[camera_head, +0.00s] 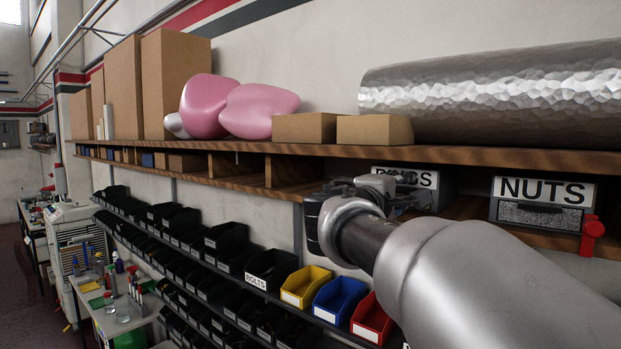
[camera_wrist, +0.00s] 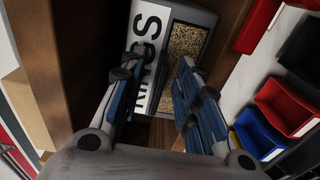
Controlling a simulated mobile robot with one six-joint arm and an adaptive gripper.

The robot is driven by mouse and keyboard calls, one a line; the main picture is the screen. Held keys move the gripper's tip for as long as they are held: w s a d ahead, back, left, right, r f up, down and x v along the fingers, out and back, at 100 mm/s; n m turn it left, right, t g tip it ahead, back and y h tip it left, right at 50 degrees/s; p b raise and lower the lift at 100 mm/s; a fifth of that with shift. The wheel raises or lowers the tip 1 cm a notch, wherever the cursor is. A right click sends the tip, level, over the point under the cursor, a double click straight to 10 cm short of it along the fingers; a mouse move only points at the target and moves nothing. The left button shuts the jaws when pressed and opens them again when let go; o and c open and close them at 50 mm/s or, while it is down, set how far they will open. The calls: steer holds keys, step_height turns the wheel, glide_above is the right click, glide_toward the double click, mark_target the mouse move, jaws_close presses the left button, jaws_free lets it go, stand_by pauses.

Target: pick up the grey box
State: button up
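A grey box with a white lettered label (camera_head: 440,190) sits in the shelf compartment under the long wooden shelf, partly hidden behind my gripper (camera_head: 392,192). In the wrist view the same grey box (camera_wrist: 199,17) lies ahead of my gripper (camera_wrist: 160,72), with its label and a speckled panel facing me. My two blue-padded fingers are apart, with the lower part of the box front showing between them. I cannot tell whether they touch it. A second grey box labelled NUTS (camera_head: 541,214) stands to the right in the head view.
The wooden shelf (camera_head: 480,155) runs above, carrying cardboard boxes (camera_head: 375,129), pink shapes (camera_head: 258,110) and a large metal cylinder (camera_head: 490,95). Wood closes in beside the fingers. Below are yellow (camera_head: 305,287), blue (camera_head: 339,299) and red (camera_head: 372,318) bins. A red clamp-like object (camera_head: 592,235) is at right.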

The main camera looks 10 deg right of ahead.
steer(key=shift+s+a, duration=0.1)
steer(key=shift+s, duration=0.05)
jaws_close()
stand_by(0.5)
steer(key=shift+r, duration=0.15)
